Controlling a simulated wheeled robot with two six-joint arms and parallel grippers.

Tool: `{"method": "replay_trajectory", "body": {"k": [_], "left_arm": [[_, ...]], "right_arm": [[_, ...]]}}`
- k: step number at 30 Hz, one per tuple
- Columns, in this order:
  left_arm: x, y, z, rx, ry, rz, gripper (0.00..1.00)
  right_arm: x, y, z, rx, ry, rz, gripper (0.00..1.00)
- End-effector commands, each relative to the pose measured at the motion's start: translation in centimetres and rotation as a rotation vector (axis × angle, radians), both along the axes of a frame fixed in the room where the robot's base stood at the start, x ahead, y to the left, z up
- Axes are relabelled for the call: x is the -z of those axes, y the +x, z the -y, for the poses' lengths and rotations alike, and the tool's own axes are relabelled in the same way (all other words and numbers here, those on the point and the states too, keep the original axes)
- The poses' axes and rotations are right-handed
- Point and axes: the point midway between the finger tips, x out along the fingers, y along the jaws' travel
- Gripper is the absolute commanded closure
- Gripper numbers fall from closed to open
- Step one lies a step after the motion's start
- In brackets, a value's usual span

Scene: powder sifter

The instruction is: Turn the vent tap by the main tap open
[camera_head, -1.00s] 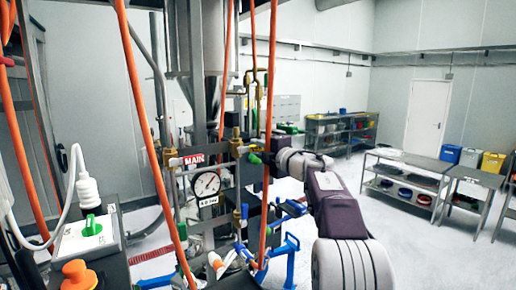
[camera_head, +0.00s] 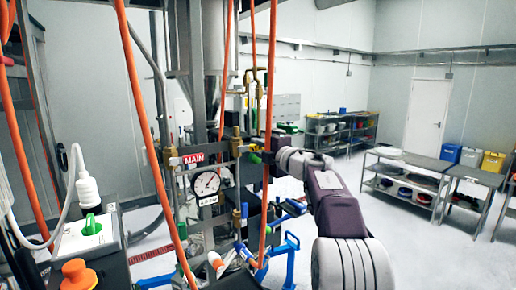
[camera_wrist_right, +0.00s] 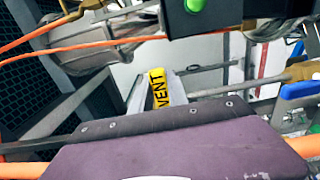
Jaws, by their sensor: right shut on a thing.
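A red MAIN sign (camera_head: 194,159) hangs on the pipe frame above a round white gauge (camera_head: 206,183) in the head view. My right gripper (camera_head: 262,157) reaches in from the right, at the brass fittings beside the frame. It is shut on the vent tap handle, which the gripper mostly hides. In the right wrist view, a yellow VENT label (camera_wrist_right: 158,88) shows beyond my purple arm link, and a green end (camera_wrist_right: 195,5) shows in a dark block at the top edge. How far the tap is turned cannot be told. My left gripper is out of view.
Orange hoses (camera_head: 146,120) hang down in front of the frame, one close to my right gripper. A control box with a green knob (camera_head: 91,225) and an orange button (camera_head: 79,274) stands at lower left. Open floor and tables (camera_head: 408,157) lie right.

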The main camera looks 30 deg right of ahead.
Motion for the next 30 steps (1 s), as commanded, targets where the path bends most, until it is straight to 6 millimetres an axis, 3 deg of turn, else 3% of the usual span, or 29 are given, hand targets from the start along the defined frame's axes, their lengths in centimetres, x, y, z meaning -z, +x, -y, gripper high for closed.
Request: {"method": "replay_trajectory", "body": {"k": [20,30], "left_arm": [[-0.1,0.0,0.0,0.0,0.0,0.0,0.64],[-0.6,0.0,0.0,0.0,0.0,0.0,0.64]], "right_arm": [[-0.1,0.0,0.1,0.002,-0.016,0.001,1.0],[-1.2,0.0,-0.1,0.002,-0.202,0.017,1.0]]}}
